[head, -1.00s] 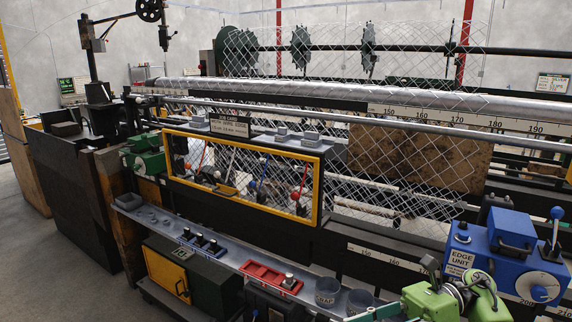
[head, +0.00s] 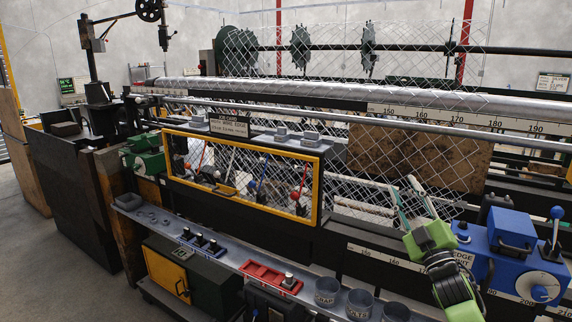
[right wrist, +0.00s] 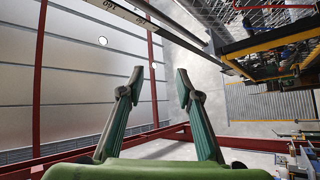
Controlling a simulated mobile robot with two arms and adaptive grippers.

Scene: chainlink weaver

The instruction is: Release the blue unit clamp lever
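The blue edge unit (head: 508,232) sits on the rail at the right of the head view. A lever with a blue ball knob (head: 557,213) stands upright at its right end; I cannot tell whether it is clamped. A round white-rimmed dial (head: 540,286) is on its front. My green right gripper (head: 402,184) is left of the unit, fingers pointing up, apart from the lever, and partly covers the unit's label. In the right wrist view its two teal fingers (right wrist: 158,82) are spread with nothing between them. My left gripper is not in view.
A yellow-framed guard (head: 240,205) covers several levers left of centre. A shelf below holds a red tray (head: 271,277) and grey cups (head: 327,291). Wire mesh (head: 430,165) and a long scale rail (head: 470,121) lie behind my gripper.

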